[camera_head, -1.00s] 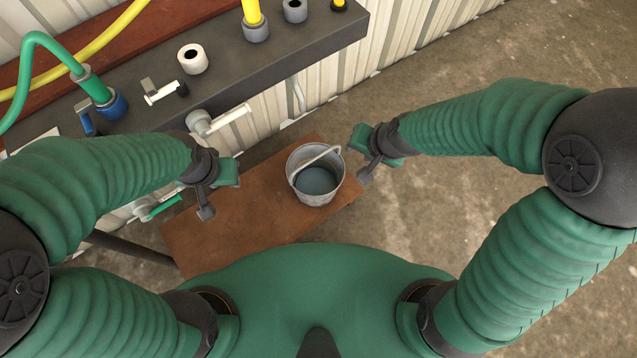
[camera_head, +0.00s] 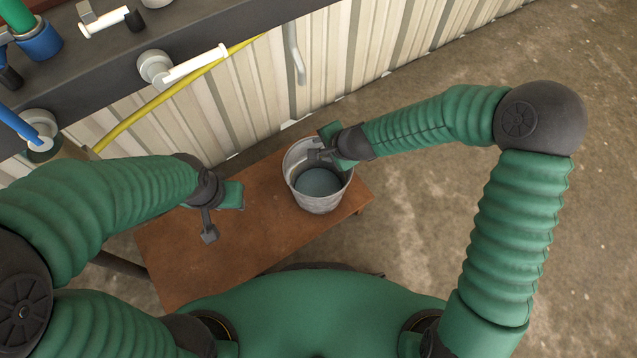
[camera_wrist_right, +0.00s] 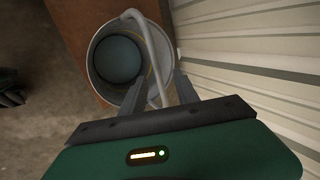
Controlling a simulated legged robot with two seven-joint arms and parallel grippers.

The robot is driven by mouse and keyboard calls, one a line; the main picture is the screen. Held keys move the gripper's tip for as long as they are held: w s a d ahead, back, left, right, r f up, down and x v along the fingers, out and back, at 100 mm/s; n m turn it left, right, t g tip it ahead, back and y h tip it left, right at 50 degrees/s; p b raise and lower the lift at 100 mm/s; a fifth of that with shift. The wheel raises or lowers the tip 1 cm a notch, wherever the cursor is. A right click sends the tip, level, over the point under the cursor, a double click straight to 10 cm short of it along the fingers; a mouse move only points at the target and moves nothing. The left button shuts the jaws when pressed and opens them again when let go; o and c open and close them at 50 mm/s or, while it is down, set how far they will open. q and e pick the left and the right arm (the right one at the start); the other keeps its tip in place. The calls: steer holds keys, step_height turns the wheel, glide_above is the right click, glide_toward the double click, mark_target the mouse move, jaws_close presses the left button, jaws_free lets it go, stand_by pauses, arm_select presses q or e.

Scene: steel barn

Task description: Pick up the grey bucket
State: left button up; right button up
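The grey bucket (camera_head: 322,204) stands upright on a brown bench (camera_head: 270,238), with bluish liquid inside. My right gripper (camera_head: 328,154) is over the bucket's back rim and hides part of it in the head view. In the right wrist view, the bucket (camera_wrist_right: 101,82) lies ahead of the two fingers, and its raised handle (camera_wrist_right: 151,50) passes between them. The right fingers (camera_wrist_right: 160,88) stand apart with space around the handle. My left gripper (camera_head: 222,214) is open and empty above the bench, left of the bucket.
A corrugated metal wall (camera_head: 350,50) runs close behind the bench. A dark counter (camera_head: 205,30) with taps and hoses stands at the upper left. The concrete floor (camera_head: 440,220) to the right is clear.

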steer(key=b+x, duration=0.1)
steer(key=x, duration=0.1)
steer(key=b+x, duration=0.1)
steer(key=x, duration=0.1)
steer(key=b+x, duration=0.1)
steer(key=x, duration=0.1)
steer(key=shift+s+a+f, duration=0.1)
steer(key=shift+s+f, duration=0.15)
steer(key=shift+s, duration=0.1)
steer(key=shift+r, duration=0.1)
steer(key=shift+c, duration=0.4)
jaws_close()
stand_by(0.4)
